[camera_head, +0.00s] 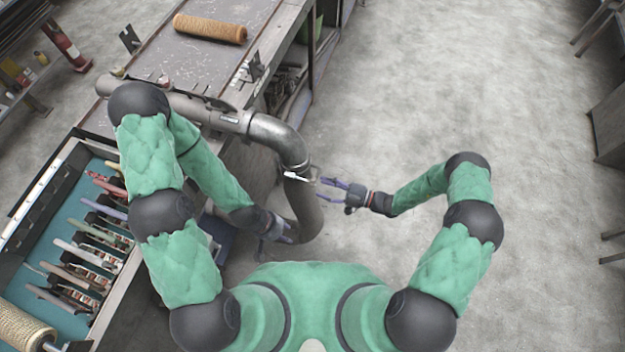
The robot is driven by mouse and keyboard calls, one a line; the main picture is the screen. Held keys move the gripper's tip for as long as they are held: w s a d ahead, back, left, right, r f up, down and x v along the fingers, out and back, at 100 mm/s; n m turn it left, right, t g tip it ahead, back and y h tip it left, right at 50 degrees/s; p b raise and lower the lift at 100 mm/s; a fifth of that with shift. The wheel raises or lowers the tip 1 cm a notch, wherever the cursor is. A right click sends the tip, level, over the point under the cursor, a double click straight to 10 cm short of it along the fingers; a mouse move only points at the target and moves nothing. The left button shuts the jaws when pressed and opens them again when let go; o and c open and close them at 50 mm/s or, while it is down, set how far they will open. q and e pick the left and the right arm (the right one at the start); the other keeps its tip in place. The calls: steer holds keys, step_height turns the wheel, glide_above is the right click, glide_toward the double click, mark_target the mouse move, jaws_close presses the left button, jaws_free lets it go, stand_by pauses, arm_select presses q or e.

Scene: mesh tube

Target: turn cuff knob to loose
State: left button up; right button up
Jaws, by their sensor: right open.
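A grey pipe runs along the bench edge and bends down through a shiny metal elbow (282,142). Below the elbow hangs a darker flexible tube (305,210). A pale cuff piece (298,176) sits where elbow and tube meet, with a small metal loop on its right side; the knob is too small to make out clearly. My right gripper (328,190) is open, its purple fingers pointing left at the cuff, with a small apparent gap. My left gripper (290,234) is at the tube's lower left side; its fingers are partly hidden, so its grip is unclear.
A bench (150,58) at the upper left carries a tan mesh roll (209,28). A teal tray (62,215) of several hand tools lies at the left, with another mesh roll (22,325) near it.

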mark_target(315, 183)
steer(key=shift+x, duration=2.5)
jaws_close()
